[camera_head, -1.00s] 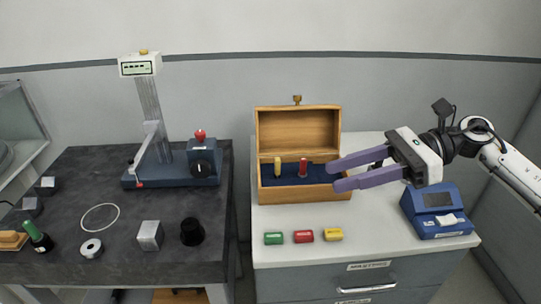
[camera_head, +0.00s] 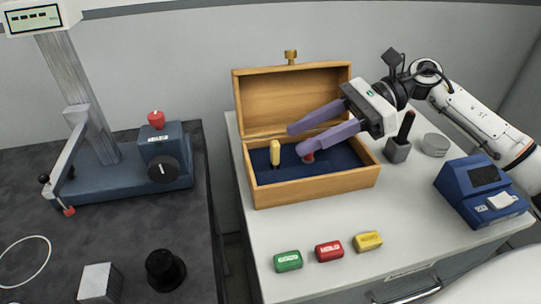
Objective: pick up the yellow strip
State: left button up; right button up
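An upright yellow piece (camera_head: 275,153) stands in the dark blue lining of the open wooden box (camera_head: 318,190). It is the likeliest yellow strip. A red piece (camera_head: 308,157) stands to its right, mostly hidden by the lower finger. My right gripper (camera_head: 296,140) reaches in from the right over the box. Its two purple fingers are apart, with nothing seen between them. The fingertips are to the right of the yellow piece, and a gap shows between. A yellow block (camera_head: 367,241) lies on the white counter in front of the box. My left gripper is not in view.
A green block (camera_head: 288,261) and a red block (camera_head: 329,251) lie beside the yellow block. A blue device (camera_head: 481,191), a grey holder (camera_head: 397,150) and a round grey dish (camera_head: 435,144) stand right of the box. The raised lid (camera_head: 290,98) stands behind the fingers.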

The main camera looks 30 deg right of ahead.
aim_at(279, 145)
jog(key=x, duration=0.2)
jog(key=p+x, duration=0.1)
jog(key=x, duration=0.3)
jog(key=shift+w+a+p, duration=0.25)
jog(key=shift+w+p, duration=0.1)
jog(key=shift+p, duration=0.05)
grip_shut()
